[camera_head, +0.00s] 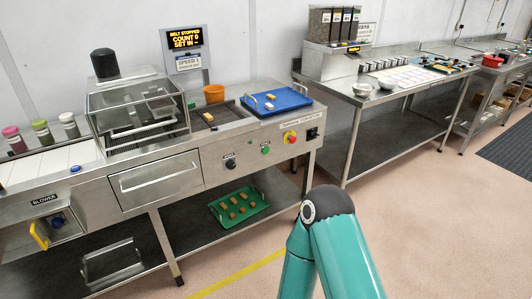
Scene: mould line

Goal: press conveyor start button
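A green push button (266,150) sits on the front panel of the steel conveyor machine (215,165). A black knob (230,163) is to its left. A red button on a yellow base (290,137) is to its right. The amber display (185,38) above the machine reads "BELT STOPPED", "COUNT 0". Neither of my grippers is in view. A teal link of one of my arms rises from the bottom centre, below and to the right of the green button in the picture, and does not cover it.
A blue tray (262,108) and an orange pot (214,93) stand on the machine. A green tray (222,212) of small brown pieces lies on the shelf below. A steel table (402,88) stands at the right. The floor in front is clear.

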